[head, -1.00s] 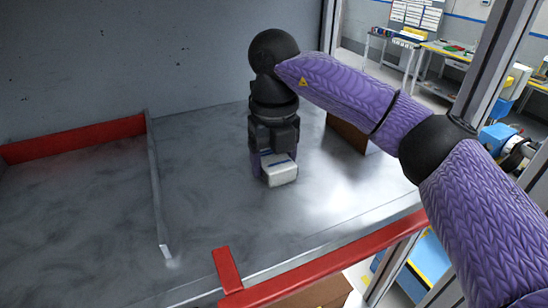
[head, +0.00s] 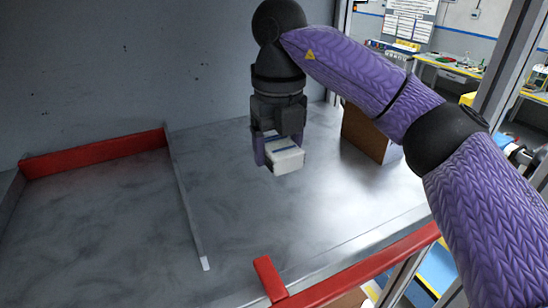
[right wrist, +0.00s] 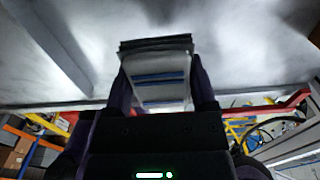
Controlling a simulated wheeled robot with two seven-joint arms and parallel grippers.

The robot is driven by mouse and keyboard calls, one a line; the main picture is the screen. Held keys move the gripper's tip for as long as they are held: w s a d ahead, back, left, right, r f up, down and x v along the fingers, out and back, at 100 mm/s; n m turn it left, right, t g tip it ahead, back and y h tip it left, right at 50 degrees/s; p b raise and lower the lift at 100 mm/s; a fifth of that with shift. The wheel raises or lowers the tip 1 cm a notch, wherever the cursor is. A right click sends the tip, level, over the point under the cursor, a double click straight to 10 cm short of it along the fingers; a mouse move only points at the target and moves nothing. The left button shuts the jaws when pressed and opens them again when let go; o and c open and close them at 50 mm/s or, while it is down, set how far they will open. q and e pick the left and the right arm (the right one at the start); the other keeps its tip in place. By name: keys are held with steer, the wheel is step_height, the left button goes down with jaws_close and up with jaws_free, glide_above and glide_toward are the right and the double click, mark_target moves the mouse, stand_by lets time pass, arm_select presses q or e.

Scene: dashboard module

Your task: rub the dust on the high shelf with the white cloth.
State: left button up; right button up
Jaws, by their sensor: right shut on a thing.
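The high shelf (head: 330,205) is a grey metal surface with cloudy dark smudges over it; I cannot clearly tell dust from the metal's own mottling. My right gripper (head: 278,148) points down over the shelf, right of the thin metal divider. It is shut on the white cloth (head: 287,158), a folded block with blue stripes. The cloth seems to hang a little above the surface. In the right wrist view the cloth (right wrist: 160,82) sits between the two fingers, with the shelf (right wrist: 235,55) beyond it. My left gripper is not in view.
The thin metal divider (head: 188,205) splits the shelf. A red strip (head: 95,155) runs along the left compartment's back, and a red rail (head: 355,266) along the front edge. A brown box (head: 365,135) stands right of my gripper. A grey wall (head: 130,65) closes the back.

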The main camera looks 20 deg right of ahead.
steer(key=shift+d+r, duration=0.15)
steer(key=shift+r, duration=0.95)
